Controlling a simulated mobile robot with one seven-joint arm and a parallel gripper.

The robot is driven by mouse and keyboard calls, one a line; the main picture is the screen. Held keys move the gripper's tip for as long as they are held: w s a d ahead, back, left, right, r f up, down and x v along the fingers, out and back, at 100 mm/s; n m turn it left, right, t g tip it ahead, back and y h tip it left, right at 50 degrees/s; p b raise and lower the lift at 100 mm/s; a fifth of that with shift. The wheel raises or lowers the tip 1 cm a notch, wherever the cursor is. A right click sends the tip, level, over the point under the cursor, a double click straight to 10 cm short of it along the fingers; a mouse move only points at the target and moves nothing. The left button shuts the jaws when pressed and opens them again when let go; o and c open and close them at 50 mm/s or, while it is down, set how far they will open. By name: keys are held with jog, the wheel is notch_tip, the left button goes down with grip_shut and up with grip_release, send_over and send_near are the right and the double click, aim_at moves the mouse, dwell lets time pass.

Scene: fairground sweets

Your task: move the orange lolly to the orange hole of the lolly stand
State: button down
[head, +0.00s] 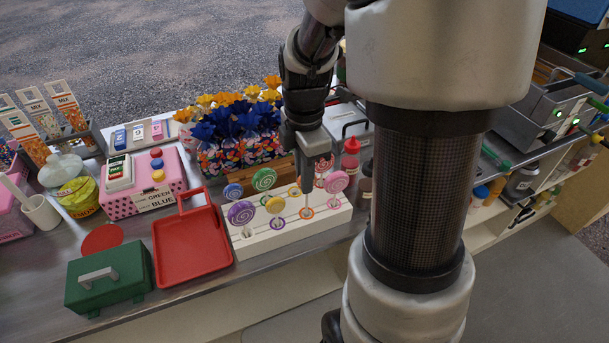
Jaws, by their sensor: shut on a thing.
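The white lolly stand (290,235) is on the counter, with several lollies upright in it and coloured rings around its holes. My gripper (308,185) is over its right half, pointing down and shut. A thin pale stick (307,203) shows below the fingers. I take it to be the orange lolly's, but the head is hidden by the gripper. The stick's lower end is at or just above an orange-ringed hole (307,213); I cannot tell whether it is inside. A pink lolly (336,182) stands close to the right of the fingers, a yellow lolly (275,204) to the left.
Purple (241,213), blue (233,191) and green (264,179) lollies stand on the left of the stand. A red tray (190,250) and green box (108,277) are further left. Wrapped sweets (235,140) are behind; a red bottle (350,160) is behind right.

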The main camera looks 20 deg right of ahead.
jog(key=shift+f, duration=0.45)
jog(key=shift+f+b, duration=0.4)
jog(key=shift+b, duration=0.15)
jog(key=shift+f, duration=0.1)
jog(key=shift+f+b, duration=0.5)
jog(key=shift+f, duration=0.3)
jog(key=shift+f+b, duration=0.35)
jog(key=shift+b, duration=0.05)
